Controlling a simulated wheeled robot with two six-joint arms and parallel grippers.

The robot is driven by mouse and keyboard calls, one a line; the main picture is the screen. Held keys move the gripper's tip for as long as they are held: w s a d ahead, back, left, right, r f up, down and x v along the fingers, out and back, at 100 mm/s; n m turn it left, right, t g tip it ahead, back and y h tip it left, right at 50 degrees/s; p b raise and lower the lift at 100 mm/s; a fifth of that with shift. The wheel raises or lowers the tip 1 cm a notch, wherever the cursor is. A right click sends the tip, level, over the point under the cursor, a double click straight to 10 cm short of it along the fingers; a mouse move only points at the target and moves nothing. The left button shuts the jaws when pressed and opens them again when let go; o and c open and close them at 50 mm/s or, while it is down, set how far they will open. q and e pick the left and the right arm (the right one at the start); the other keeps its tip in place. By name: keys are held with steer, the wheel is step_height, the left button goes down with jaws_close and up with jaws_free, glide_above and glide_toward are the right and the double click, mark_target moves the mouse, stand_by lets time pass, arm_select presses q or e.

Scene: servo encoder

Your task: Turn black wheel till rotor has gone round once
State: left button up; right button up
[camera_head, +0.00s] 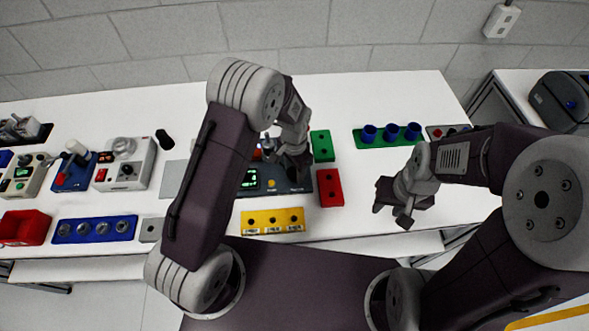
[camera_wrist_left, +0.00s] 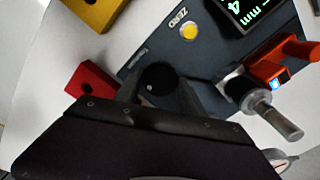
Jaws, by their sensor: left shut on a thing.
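The black wheel (camera_wrist_left: 158,78) is at the unit's corner in the left wrist view. My left gripper (camera_head: 293,172) reaches down over the unit and is shut on the black wheel, one finger on each side. A silver shaft with a grey collar, seemingly the rotor (camera_wrist_left: 268,112), sits beside an orange block (camera_wrist_left: 285,62) with a blue light. My right gripper (camera_head: 391,214) hangs empty over the table's right part, fingers apart.
A green block (camera_head: 322,146) and a red block (camera_head: 330,188) lie right of the unit, with a yellow block (camera_head: 272,220) in front. Blue cups on a green base (camera_head: 389,135) stand at the back right. Several devices and a red bin (camera_head: 24,227) fill the left side.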

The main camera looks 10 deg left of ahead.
mark_target(294, 172)
arm_select(q)
steer(key=shift+w+r, duration=0.1)
steer(key=o, duration=1.4)
steer(key=shift+c, duration=0.2)
step_height(294, 172, up, 9)
steer(key=b, duration=0.1)
